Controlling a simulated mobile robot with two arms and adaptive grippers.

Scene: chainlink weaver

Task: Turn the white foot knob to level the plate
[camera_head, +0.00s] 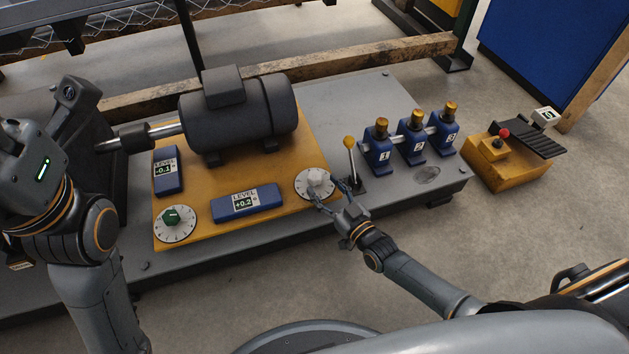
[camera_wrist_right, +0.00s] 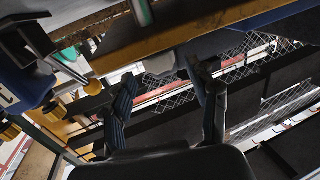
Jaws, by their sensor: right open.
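The white foot knob (camera_head: 314,178) sits on a round white dial at the right front corner of the yellow plate (camera_head: 290,143). My right gripper (camera_head: 328,190) is open, with its fingers reaching toward the knob from the front right. One finger lies over the dial and the other is at the knob's right; I cannot tell whether they touch it. The wrist view shows the two fingers apart (camera_wrist_right: 163,88). The front level display (camera_head: 245,202) reads +0.2 and the left one (camera_head: 168,169) reads -0.1. My left arm stands at the left; its fingertips do not show clearly.
A green knob (camera_head: 171,215) sits on the plate's left front dial. A dark motor (camera_head: 240,112) stands on the plate. A yellow-topped lever (camera_head: 350,158) is close behind my right gripper. Blue numbered blocks (camera_head: 411,146) stand farther right, then a yellow pedal box (camera_head: 507,170).

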